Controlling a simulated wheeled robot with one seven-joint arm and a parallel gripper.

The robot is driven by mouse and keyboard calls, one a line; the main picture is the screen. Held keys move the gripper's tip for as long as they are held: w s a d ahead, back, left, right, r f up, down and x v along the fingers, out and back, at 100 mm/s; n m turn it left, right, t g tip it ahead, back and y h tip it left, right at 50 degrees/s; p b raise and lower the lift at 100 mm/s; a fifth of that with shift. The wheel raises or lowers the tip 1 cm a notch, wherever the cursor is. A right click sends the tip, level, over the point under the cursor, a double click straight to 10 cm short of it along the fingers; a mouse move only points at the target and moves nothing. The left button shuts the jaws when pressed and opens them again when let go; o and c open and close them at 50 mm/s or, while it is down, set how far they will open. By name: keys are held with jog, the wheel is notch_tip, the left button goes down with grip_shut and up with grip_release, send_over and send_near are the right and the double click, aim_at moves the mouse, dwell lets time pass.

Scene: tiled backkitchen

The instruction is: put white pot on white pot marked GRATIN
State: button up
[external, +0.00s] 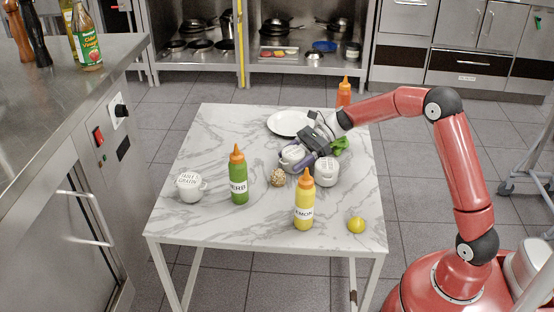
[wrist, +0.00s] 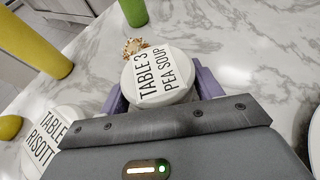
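A white pot labelled "TABLE 3 PEA SOUP" (wrist: 162,78) is between the two purple fingers of my gripper (wrist: 162,92) in the wrist view. The fingers lie close along both sides; whether they press on it cannot be told. In the external view this pot (external: 291,158) is partly hidden by my gripper (external: 303,156), near the table's middle. It seems upright at about table height. The white pot marked GRATIN (external: 190,186) stands at the table's left, apart from my gripper, with nothing on top.
A white RISOTTO pot (external: 327,172) stands just right of my gripper. A green bottle (external: 238,176), a brown nubbly ball (external: 278,178) and a yellow bottle (external: 304,203) stand in front and left. A lemon (external: 356,225), white plate (external: 289,123) and orange bottle (external: 344,92) are around.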

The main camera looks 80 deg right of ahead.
jog(key=c, duration=0.3)
notch_tip(320, 180, up, 20)
jog(key=p, duration=0.3)
jog(key=shift+c, duration=0.2)
send_over(189, 179)
notch_tip(189, 179, down, 9)
jog(key=shift+p, duration=0.45)
jog(key=shift+f+b, duration=0.5)
jog(key=shift+f, duration=1.6)
